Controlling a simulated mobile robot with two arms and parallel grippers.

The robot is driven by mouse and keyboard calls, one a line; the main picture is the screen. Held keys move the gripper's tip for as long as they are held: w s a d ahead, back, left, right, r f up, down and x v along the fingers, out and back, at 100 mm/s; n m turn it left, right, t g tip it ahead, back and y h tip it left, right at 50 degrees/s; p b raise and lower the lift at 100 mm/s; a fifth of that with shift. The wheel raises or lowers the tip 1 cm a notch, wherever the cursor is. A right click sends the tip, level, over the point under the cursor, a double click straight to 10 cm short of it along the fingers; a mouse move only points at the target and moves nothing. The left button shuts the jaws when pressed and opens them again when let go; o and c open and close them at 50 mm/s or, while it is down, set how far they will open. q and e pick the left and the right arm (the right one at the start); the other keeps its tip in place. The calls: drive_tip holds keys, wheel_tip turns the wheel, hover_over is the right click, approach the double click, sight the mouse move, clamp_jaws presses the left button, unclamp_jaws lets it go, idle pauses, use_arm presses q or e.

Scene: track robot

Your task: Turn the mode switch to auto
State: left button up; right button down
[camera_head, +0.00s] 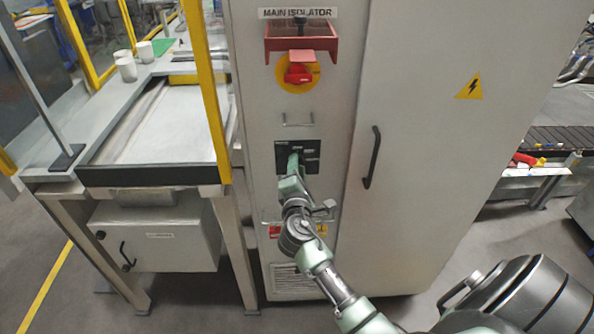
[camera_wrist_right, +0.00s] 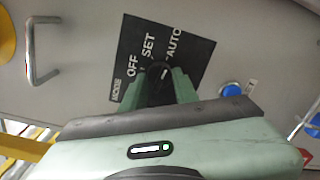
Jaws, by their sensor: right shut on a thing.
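The mode switch is a black knob (camera_wrist_right: 158,72) on a black plate (camera_wrist_right: 195,60) lettered OFF, SET and AUTO. In the head view the plate (camera_head: 312,148) is on the cabinet's narrow left face, below a small metal handle. My right gripper (camera_head: 294,160) reaches up to it and covers part of it. In the right wrist view, my right gripper's green fingers (camera_wrist_right: 161,78) are shut on the knob, one on each side. A short white mark on the knob slants up and right, roughly toward AUTO; its exact setting is hard to tell. My left gripper is out of view.
Above the plate are a metal handle (camera_head: 298,121) and a red isolator knob (camera_head: 299,74) under a red bracket (camera_head: 302,42). A blue button (camera_wrist_right: 231,90) is beside the plate. The cabinet door handle (camera_head: 372,157) juts out to the right. A table (camera_head: 150,192) stands close left.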

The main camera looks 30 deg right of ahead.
idle(0.3)
drive_tip(key=c, duration=1.1)
unclamp_jaws()
drive_tip(key=shift+s, duration=0.1)
drive_tip(key=b+v, duration=0.2)
drive_tip(key=v, duration=0.5)
drive_tip(key=shift+s+a, duration=0.25)
drive_tip(key=shift+s, duration=0.05)
drive_tip(key=shift+f, duration=0.1)
